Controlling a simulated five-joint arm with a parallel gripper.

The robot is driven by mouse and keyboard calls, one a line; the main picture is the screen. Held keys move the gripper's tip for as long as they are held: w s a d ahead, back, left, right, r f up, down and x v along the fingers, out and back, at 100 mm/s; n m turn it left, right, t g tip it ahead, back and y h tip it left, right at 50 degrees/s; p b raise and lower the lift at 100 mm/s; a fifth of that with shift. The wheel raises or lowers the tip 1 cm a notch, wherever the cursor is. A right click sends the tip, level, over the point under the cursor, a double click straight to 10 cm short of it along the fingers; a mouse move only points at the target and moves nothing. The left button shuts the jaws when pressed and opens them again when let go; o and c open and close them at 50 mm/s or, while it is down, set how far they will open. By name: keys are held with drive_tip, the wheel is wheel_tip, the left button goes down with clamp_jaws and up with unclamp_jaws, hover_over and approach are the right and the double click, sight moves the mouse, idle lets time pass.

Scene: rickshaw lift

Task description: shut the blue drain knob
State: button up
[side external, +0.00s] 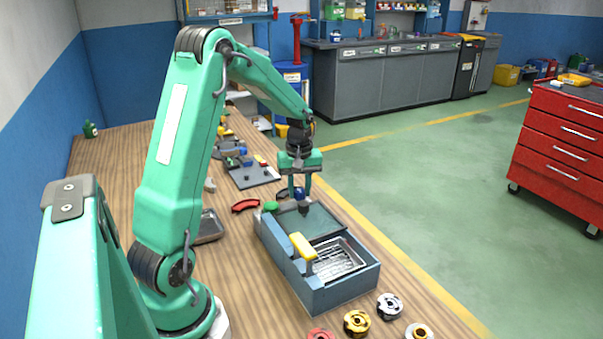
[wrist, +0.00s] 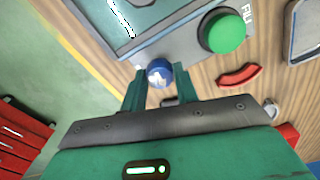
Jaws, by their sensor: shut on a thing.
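The blue drain knob (side external: 299,194) stands at the far end of a blue-grey box unit (side external: 342,294) on the wooden bench. It also shows as a round blue knob with a pale mark in the wrist view (wrist: 160,73). My gripper (side external: 298,190) points down over it, and in the wrist view my gripper (wrist: 158,80) has a finger on each side of the knob, shut on it. The fingers partly hide the knob's sides and base. I cannot tell from the mark how far the knob is turned.
A green button (wrist: 224,31) sits close beside the knob. A red curved part (wrist: 240,75) lies near it on the bench. A yellow handle (side external: 303,246) stands up over the unit's wire-racked tray (side external: 338,260). Several round metal parts (side external: 357,323) lie at the bench's near end.

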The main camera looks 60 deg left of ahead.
drive_tip(key=m, duration=0.4)
drive_tip(key=shift+m, duration=0.4)
drive_tip(key=m, duration=0.4)
drive_tip(key=shift+r+m, duration=0.1)
drive_tip(key=shift+m, duration=0.2)
drive_tip(key=m, duration=0.4)
drive_tip(key=shift+m, duration=2.1)
drive_tip(key=o, duration=1)
